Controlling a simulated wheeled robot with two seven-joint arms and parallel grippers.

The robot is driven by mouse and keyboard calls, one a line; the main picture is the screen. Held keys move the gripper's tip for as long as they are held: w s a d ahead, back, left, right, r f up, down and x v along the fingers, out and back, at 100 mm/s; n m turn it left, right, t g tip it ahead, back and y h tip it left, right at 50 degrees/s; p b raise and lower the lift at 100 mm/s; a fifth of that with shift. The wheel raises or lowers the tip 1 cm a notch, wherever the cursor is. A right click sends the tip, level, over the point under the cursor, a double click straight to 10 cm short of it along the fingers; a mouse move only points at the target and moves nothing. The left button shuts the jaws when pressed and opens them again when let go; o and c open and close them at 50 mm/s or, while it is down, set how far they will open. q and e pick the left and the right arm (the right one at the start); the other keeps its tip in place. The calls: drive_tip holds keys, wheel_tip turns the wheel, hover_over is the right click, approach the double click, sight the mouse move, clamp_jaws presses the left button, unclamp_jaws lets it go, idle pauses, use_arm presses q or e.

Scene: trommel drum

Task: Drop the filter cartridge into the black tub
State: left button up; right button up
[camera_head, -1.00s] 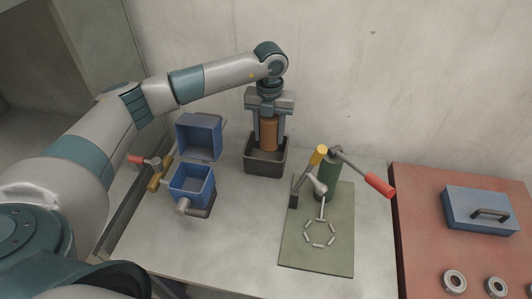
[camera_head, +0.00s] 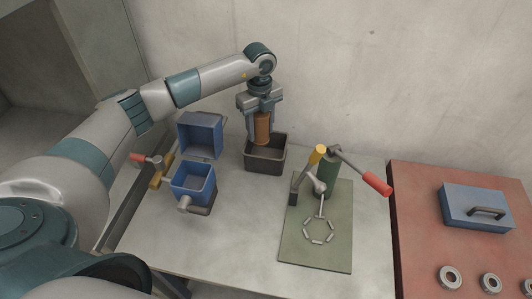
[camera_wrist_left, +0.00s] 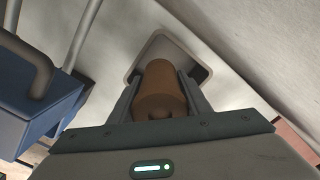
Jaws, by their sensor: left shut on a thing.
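The filter cartridge is an orange-brown cylinder (camera_head: 263,128), held upright with its lower end at the height of the black tub's rim in the head view. My left gripper (camera_head: 262,122) is shut on it from above. The black tub (camera_head: 266,165) is a dark open box on the table at the back, under the gripper. In the left wrist view the cartridge (camera_wrist_left: 160,92) sits between the two fingers, and part of the tub's rim (camera_wrist_left: 203,73) shows behind it. Whether the cartridge's bottom is inside the tub is hard to tell. My right gripper is not in view.
A blue box with an open lid (camera_head: 193,184) stands left of the tub. A green mat (camera_head: 319,254) with a green post and red-handled lever (camera_head: 375,183) lies to the right. A red surface with a blue case (camera_head: 478,208) is at far right. The front table is clear.

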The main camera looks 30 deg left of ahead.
sight(269, 159)
use_arm(q)
drive_tip(key=shift+f, duration=0.1)
drive_tip(key=shift+f+b, duration=1)
drive_tip(key=shift+f, duration=0.65)
drive_tip(key=shift+f+b, duration=0.7)
drive_tip(key=shift+f, duration=0.55)
drive_tip(key=o, duration=1.3)
drive_tip(key=shift+r, duration=0.1)
